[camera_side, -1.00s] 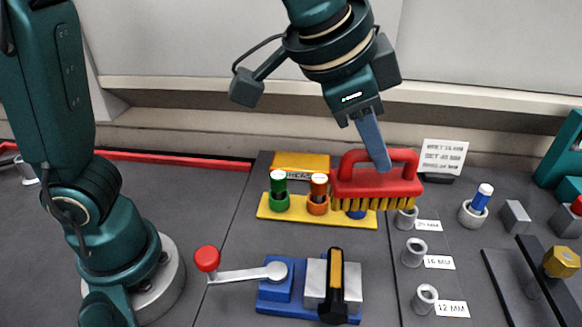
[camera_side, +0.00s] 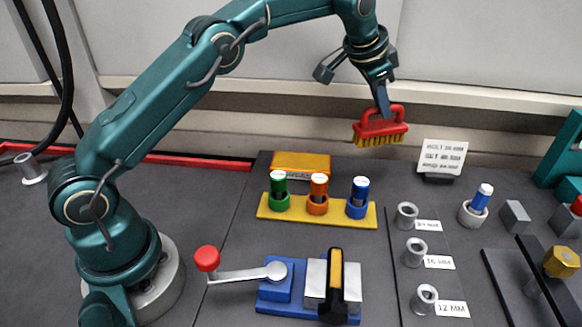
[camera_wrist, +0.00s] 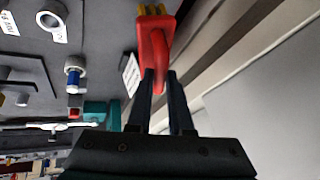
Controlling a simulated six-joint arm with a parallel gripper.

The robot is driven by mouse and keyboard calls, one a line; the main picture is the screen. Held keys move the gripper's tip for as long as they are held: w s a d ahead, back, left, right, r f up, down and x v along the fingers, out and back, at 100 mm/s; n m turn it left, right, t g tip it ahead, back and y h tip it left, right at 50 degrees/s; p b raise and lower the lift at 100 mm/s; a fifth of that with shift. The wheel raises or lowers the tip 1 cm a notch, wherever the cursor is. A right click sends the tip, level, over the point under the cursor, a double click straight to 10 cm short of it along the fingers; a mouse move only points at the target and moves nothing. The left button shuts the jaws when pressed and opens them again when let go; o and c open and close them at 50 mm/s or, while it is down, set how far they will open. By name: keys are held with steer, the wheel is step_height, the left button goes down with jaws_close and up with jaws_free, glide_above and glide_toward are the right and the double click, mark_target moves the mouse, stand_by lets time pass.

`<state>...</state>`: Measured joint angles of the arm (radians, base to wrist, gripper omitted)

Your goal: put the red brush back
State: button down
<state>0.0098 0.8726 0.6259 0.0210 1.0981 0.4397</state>
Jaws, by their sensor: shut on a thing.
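The red brush (camera_side: 380,128) has a red handle and yellow bristles that point down. My gripper (camera_side: 383,112) is shut on the brush's handle and holds it in the air near the back of the bench, in front of the back wall ledge. In the wrist view the red brush (camera_wrist: 153,45) sits at the tips of my gripper's two dark fingers (camera_wrist: 158,85), its yellow bristles at the top edge. The brush is clear of the bench and touches nothing but the gripper.
A white sign (camera_side: 443,156) stands right. Grey sockets (camera_side: 406,215) with labels and a blue vise (camera_side: 276,290) with a red-knobbed crank are in front.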

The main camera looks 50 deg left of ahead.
mark_target(374, 145)
steer(key=shift+f, duration=4.6)
steer(key=shift+f, duration=0.1)
steer(key=c, duration=0.8)
jaws_free()
steer(key=shift+f, duration=0.1)
